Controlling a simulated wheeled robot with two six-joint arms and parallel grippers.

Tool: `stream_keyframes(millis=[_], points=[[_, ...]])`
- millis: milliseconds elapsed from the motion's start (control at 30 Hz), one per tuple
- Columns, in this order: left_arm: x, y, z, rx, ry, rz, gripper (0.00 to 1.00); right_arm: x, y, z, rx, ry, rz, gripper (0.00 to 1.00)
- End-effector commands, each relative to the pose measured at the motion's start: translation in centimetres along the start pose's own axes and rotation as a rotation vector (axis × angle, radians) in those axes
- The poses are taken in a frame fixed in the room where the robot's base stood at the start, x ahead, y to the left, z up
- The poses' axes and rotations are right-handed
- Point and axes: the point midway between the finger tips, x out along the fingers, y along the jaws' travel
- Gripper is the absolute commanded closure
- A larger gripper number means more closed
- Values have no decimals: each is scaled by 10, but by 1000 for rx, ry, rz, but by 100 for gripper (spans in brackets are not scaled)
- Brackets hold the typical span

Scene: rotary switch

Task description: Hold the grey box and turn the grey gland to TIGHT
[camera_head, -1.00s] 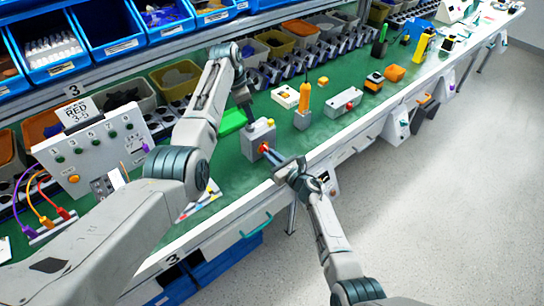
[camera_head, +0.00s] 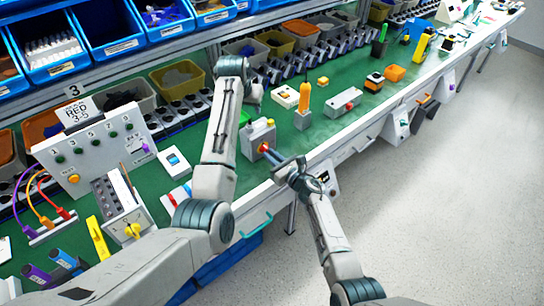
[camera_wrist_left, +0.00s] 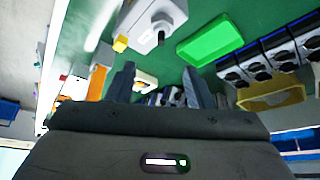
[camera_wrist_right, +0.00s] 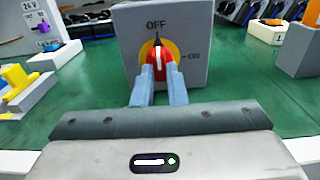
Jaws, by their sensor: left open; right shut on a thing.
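The grey box (camera_head: 258,141) stands on the green bench top, with a red knob on a yellow disc on its front. My right gripper (camera_wrist_right: 158,88) is shut on the red knob (camera_wrist_right: 158,62), whose white mark points up at OFF. In the left wrist view the box (camera_wrist_left: 146,12) is at the top, with a grey gland (camera_wrist_left: 162,22) and dark stub on it and a yellow part (camera_wrist_left: 120,44) at its edge. My left gripper (camera_wrist_left: 158,76) is open and empty, apart from the gland. I cannot read any marking at the gland.
A bright green tray (camera_wrist_left: 210,38) lies beside the box. An orange tool on a grey block (camera_head: 303,105) stands right of it. A white panel (camera_head: 95,150) and a meter unit (camera_head: 122,212) stand left. Blue bins (camera_head: 118,30) fill the shelf above.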

Motion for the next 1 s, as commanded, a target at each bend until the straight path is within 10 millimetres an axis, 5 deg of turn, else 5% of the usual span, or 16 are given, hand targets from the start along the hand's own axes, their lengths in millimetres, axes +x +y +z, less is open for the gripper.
stream_keyframes(millis=[500, 1000], points=[[61, 0, 30, 3, -3, 1, 53, 1, 0, 2, -1, -2, 0, 100], [70, 0, 34, 3, -2, 1, 57, 0, 0, 1, -1, -2, 0, 100]])
